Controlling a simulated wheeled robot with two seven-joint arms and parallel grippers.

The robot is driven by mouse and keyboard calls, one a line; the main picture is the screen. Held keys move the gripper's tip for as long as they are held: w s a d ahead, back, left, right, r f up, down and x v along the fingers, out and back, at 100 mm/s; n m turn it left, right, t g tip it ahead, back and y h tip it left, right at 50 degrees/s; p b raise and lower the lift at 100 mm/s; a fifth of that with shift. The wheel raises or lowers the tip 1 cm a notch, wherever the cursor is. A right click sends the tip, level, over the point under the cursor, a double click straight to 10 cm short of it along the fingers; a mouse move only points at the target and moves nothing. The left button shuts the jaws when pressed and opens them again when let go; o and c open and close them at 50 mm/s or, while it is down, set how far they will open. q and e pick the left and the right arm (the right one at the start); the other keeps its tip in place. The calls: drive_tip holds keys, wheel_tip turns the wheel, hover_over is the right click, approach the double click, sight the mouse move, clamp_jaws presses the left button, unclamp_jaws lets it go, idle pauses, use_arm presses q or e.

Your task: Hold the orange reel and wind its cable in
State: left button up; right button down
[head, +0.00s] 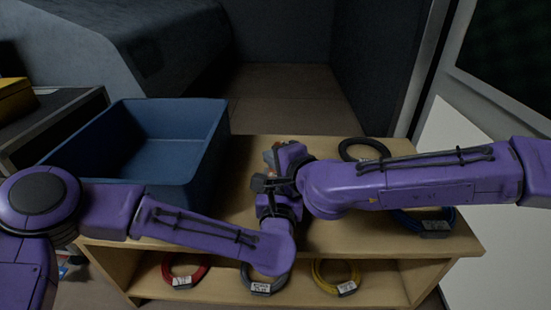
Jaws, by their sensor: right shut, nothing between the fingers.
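The orange reel is mostly hidden behind my grippers; a small reddish-orange and grey patch (271,157) shows just beyond them on the wooden bench top, and I cannot tell whether it is the reel. No cable from it can be made out. My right gripper (262,184) reaches in from the right over the middle of the bench and is shut with nothing between its fingers. My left gripper (277,205) is just in front of it, pointing away from me. Its fingertips are hidden behind the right gripper, so its hold cannot be seen.
A blue crate (192,120) stands at the left of the bench (240,215). A black coil (363,150) and a blue coil (424,222) lie to the right. The shelf below holds red (168,270), dark (275,287) and yellow (321,278) coils with tags.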

drive_tip(key=shift+w+a, duration=0.15)
idle(0.3)
drive_tip(key=shift+w, duration=0.1)
